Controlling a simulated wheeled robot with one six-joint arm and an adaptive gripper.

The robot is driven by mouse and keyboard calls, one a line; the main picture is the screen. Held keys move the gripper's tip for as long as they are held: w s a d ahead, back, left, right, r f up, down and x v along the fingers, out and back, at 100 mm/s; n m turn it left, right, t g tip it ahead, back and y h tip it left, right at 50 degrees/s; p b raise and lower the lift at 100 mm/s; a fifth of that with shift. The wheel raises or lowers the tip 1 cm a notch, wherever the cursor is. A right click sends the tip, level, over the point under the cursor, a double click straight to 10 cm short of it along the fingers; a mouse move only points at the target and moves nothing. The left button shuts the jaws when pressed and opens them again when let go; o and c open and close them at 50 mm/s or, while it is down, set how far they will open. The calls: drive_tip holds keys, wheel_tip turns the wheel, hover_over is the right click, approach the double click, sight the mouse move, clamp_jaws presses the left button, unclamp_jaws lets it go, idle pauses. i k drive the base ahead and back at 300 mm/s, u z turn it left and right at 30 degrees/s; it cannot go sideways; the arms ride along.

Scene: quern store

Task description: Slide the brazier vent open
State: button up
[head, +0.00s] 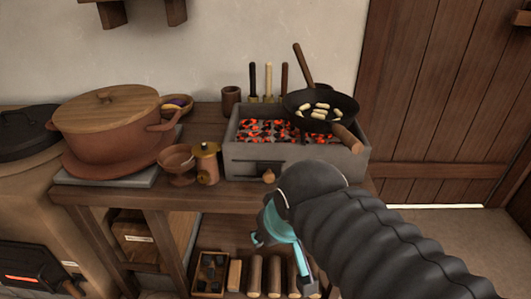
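The grey stone brazier (237,152) stands on the wooden counter, filled with glowing coals. Low on its front face is a dark vent (252,167), with a small round wooden knob (269,176) at its right part. I cannot tell how far the vent is open; my arm covers the brazier's front to the right of it. My gripper (279,254) has teal fingers and points down in front of the counter, below the knob and apart from it. Its fingers are spread, with nothing seen between them.
A dark pan (335,113) with pale pieces sits over the brazier's right side. A brass-lidded jar (207,164) and a clay goblet (177,164) stand left of the brazier. A big lidded pot (105,125) is farther left. The shelf below holds logs (255,275).

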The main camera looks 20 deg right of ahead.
sight(269, 171)
drive_tip(key=z, duration=0.1)
drive_tip(key=k, duration=0.85)
drive_tip(key=z, duration=0.65)
